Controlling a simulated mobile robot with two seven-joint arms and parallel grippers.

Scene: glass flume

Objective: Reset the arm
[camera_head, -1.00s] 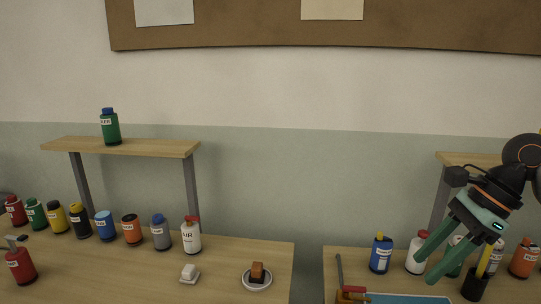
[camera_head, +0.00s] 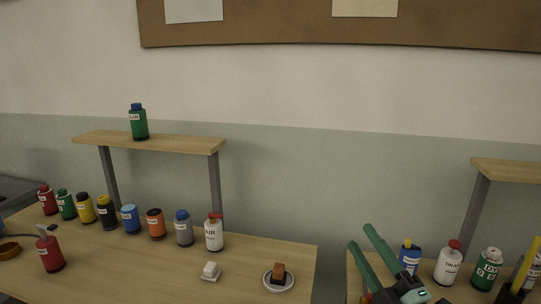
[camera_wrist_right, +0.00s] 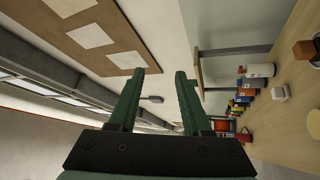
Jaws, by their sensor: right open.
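My right gripper (camera_head: 361,247) shows at the lower right of the head view, with its two green fingers spread apart and nothing between them. It is in front of the gap between the two tables and the left edge of the right table. In the right wrist view the fingers of the right gripper (camera_wrist_right: 160,75) are also apart and empty, with wall and window behind them. My left gripper is not in view.
The left table (camera_head: 245,262) carries a row of bottles, a white AIR bottle (camera_head: 214,235) and a dish (camera_head: 279,283) with a brown block. A shelf (camera_head: 150,141) holds a green bottle (camera_head: 138,122). Bottles, including a blue one (camera_head: 409,258), stand on the right table.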

